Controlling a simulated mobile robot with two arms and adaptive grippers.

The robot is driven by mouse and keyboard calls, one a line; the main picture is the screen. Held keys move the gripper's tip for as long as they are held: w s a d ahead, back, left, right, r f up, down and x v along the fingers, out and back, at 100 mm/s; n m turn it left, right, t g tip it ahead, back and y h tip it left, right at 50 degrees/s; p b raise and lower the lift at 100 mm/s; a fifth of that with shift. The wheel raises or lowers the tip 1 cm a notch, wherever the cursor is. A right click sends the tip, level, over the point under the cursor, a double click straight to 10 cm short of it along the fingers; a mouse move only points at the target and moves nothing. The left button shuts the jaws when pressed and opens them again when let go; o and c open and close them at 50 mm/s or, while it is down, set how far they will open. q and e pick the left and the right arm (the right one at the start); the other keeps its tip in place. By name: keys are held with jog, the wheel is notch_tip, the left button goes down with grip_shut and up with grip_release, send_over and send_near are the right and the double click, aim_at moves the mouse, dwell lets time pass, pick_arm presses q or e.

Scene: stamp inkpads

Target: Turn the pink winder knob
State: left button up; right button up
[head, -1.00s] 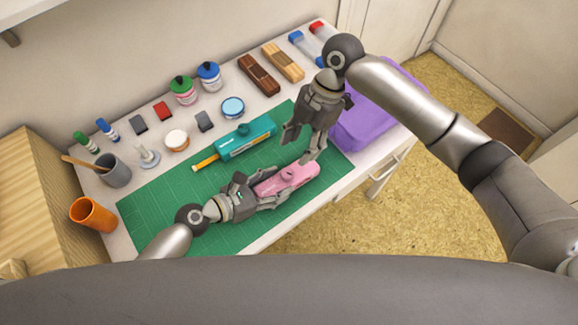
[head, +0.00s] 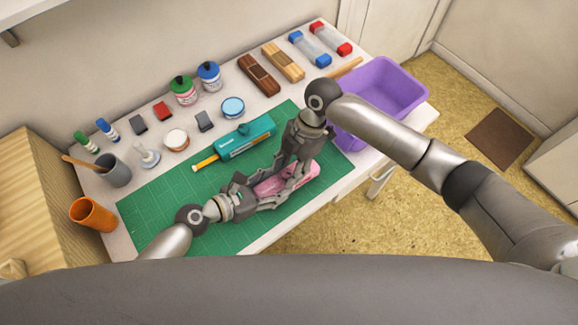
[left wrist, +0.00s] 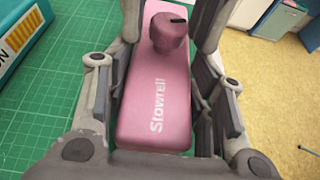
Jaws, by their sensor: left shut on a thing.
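In the left wrist view the pink winder (left wrist: 158,100) lies between the fingers. Its round pink knob (left wrist: 168,31) stands on top at the far end, with a dark mark on its top. My right gripper (head: 287,175) points down over the winder's knob end, its fingers apart. It hides the knob in the head view, and I cannot tell whether it touches it.
A teal box (head: 245,138) with a yellow strip lies on the mat behind the winder. A purple bin (head: 385,95) stands at the right end of the table. Bottles, inkpads, stamps and cups line the back and left. The mat's front left is clear.

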jog(key=c, duration=0.7)
jog(key=shift+o, duration=0.2)
jog(key=shift+s+m+t+y, duration=0.1)
jog(key=shift+m+t+y, duration=0.25)
jog(key=shift+m, duration=0.85)
jog(key=shift+s+m+t+y, duration=0.15)
jog(key=shift+m+t, duration=0.3)
jog(key=shift+m, duration=0.75)
jog(key=shift+w, duration=0.1)
jog(key=o, duration=1)
jog(key=shift+o, duration=0.2)
